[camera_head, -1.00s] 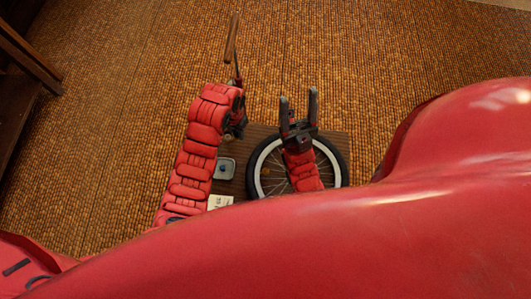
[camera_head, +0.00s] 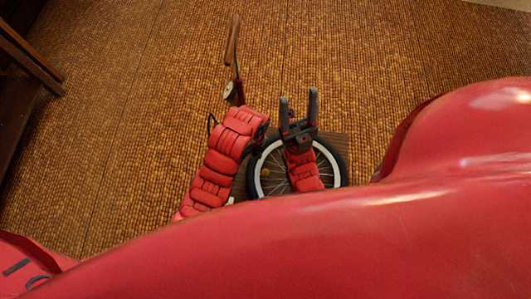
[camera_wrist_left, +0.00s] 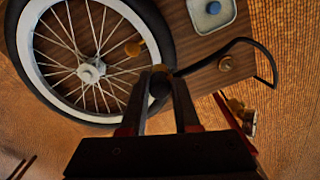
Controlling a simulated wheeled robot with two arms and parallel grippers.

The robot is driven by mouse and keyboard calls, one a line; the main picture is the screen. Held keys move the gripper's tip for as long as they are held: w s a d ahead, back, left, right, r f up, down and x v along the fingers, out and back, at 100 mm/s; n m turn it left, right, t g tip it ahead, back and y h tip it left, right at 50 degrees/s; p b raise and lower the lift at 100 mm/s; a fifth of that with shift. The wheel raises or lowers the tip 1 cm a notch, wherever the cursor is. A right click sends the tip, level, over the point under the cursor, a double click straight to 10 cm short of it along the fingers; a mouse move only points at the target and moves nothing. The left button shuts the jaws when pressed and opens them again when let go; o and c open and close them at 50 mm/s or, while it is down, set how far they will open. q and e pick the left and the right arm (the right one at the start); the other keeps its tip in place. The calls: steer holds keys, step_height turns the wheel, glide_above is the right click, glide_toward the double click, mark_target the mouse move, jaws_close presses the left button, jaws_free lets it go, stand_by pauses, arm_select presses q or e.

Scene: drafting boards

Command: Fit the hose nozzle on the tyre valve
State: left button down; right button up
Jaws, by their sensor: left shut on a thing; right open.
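The wheel (camera_head: 334,172) lies flat, with a black tyre, white rim and wire spokes; it fills the upper left of the left wrist view (camera_wrist_left: 32,50). My left gripper (camera_wrist_left: 161,78) is shut on the dark hose nozzle, beside the tyre and apart from the brass piece. The nozzle is mostly hidden between the fingers. The black hose (camera_wrist_left: 250,41) curves away to the right. My right gripper (camera_head: 299,108) is open and empty above the wheel's far edge.
The wheel rests on a wooden board (camera_wrist_left: 200,82). A pump with a wooden handle (camera_head: 232,40) and gauge stands beyond my left arm. Woven floor lies around.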

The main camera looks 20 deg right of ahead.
arm_select(q)
steer(key=shift+s+d+p, duration=0.15)
steer(key=shift+s+d, duration=0.25)
steer(key=shift+s, duration=0.35)
steer(key=shift+s+d+p, duration=0.1)
steer(key=shift+s+d, duration=0.25)
steer(key=shift+s, duration=0.45)
steer(key=shift+s+d+p, duration=0.15)
steer(key=shift+s+d, duration=0.25)
steer(key=shift+s, duration=0.35)
steer(key=shift+f+b, duration=1)
steer(key=shift+f, duration=1.05)
steer(key=shift+f+b, duration=0.6)
steer(key=shift+f, duration=0.65)
steer(key=c, duration=0.6)
jaws_free()
steer(key=shift+o, duration=0.2)
